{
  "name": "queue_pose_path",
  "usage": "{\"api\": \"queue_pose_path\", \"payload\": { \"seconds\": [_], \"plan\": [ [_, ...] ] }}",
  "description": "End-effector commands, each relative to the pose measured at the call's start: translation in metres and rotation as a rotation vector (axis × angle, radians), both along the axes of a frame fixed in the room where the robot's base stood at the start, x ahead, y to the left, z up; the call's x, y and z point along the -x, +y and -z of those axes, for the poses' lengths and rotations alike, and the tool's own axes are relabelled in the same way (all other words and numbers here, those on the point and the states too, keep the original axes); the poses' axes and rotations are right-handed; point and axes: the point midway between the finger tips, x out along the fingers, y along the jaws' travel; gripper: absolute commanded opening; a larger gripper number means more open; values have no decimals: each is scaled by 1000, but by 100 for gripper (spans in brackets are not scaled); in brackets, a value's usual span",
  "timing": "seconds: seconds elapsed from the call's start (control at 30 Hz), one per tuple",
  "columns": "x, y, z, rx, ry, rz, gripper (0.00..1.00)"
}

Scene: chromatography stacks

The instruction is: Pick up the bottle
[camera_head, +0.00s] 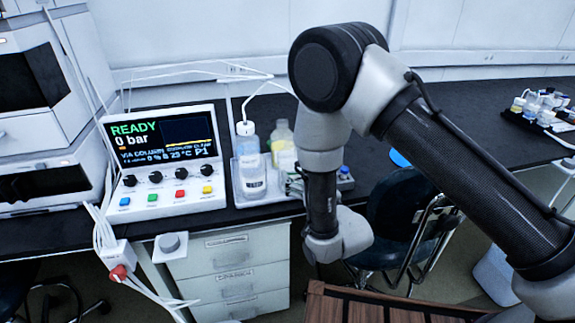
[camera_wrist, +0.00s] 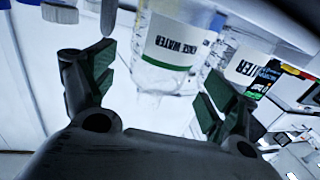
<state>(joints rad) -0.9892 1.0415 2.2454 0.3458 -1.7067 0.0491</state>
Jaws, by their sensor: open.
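In the wrist view, my gripper (camera_wrist: 158,84) is open, with its two green-padded fingers spread. A clear bottle (camera_wrist: 165,75) with a white label, upside down in this view, shows beyond and between the fingers. I cannot tell whether they touch it. A second labelled bottle (camera_wrist: 240,66) stands to its right. In the head view, a clear bottle with a white cap (camera_head: 249,160) stands upright in a tray, and a bottle with a yellowish label (camera_head: 283,146) stands behind it to the right. My arm hides part of the area to their right.
A control unit with a READY screen (camera_head: 165,160) stands left of the bottles. Thin tubing runs above them. White drawers (camera_head: 236,270) are below the dark counter, and a dark chair (camera_head: 400,225) is at the right. More small bottles (camera_head: 540,105) stand far right.

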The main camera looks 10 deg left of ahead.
Motion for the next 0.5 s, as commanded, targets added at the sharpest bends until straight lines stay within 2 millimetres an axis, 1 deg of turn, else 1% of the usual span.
{"api": "queue_pose_path", "payload": {
  "seconds": [0.17, 0.4, 0.5],
  "plan": [
    [-18, 13, 1, -3, -2, 2, 86],
    [-46, 37, 6, -3, -2, 2, 86],
    [-53, 43, 6, -1, -2, 2, 86]
  ]
}}
